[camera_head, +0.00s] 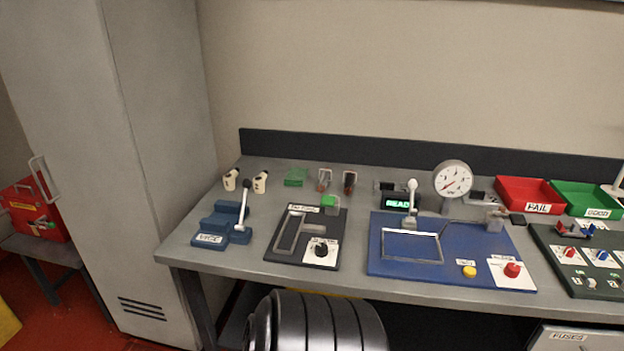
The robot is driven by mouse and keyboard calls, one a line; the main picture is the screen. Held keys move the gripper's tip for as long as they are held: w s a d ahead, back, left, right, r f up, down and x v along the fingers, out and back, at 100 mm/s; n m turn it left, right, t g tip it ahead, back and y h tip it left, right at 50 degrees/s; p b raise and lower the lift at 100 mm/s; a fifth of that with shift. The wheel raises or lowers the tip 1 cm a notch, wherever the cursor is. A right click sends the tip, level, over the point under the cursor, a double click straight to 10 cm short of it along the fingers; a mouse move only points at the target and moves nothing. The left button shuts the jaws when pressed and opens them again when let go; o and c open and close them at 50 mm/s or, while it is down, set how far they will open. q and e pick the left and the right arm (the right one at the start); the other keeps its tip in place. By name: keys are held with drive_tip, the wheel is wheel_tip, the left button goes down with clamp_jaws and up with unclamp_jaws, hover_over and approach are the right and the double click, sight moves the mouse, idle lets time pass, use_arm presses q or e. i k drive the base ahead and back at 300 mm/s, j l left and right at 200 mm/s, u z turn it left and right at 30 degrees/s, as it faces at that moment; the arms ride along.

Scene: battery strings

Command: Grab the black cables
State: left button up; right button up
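I cannot make out any black cables in the head view. Small dark items on the bench are too small to identify for certain. These are a dark-topped piece (350,181) at the back and a small black block (517,219) near the red bin. Neither of my grippers is in view.
A grey workbench (200,262) carries a blue vise (222,222), a dark panel with a knob (300,238), a blue board (400,268), a gauge (453,180), a red FAIL bin (527,193) and a green GOOD bin (590,199). A grey locker (150,150) stands left. A red box (35,212) sits beyond it.

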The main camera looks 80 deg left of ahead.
sight(350, 177)
drive_tip(key=u, duration=3.25)
